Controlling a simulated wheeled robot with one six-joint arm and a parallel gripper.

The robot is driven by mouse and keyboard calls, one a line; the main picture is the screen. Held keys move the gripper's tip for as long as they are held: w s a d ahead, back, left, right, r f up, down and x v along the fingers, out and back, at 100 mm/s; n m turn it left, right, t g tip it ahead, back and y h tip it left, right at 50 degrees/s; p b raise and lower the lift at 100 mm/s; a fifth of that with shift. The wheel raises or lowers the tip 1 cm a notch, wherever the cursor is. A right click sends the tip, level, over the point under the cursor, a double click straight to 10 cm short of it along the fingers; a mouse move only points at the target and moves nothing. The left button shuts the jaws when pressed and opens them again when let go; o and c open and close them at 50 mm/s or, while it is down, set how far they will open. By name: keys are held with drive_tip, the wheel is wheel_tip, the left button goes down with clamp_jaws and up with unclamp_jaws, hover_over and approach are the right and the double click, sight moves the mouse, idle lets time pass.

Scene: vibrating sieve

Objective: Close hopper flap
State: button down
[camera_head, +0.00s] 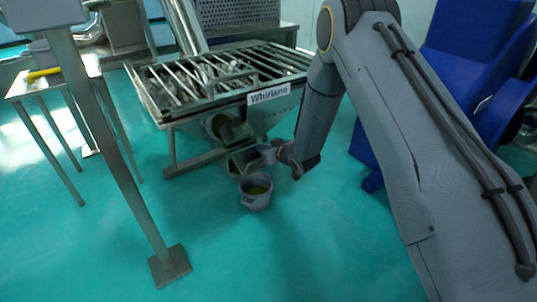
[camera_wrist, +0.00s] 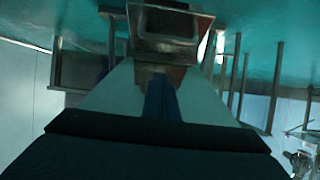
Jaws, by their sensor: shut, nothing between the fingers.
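The hopper (camera_head: 262,108) hangs under a slatted grate with a "Whirland" sign. Its outlet has a metal spout (camera_head: 244,160) at the lower front, which also shows at the top of the wrist view (camera_wrist: 168,22). I cannot clearly tell the flap from the spout's metal plates or its angle. My gripper (camera_head: 272,155) is shut and empty, at the right side of the spout in the head view. In the wrist view my gripper (camera_wrist: 163,80) points at the spout, its tips close to a brownish plate below the opening; contact cannot be told.
A metal post (camera_head: 115,150) rises at the left, beside a small table (camera_head: 22,88). Blue equipment (camera_head: 465,60) stands at the right. The green floor in front is clear.

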wheel_tip(320, 180, down, 4)
drive_tip(key=shift+w+a+f+b, duration=0.15)
drive_tip(key=shift+f+b, duration=0.1)
drive_tip(key=shift+b, duration=0.75)
drive_tip(key=shift+f, duration=0.1)
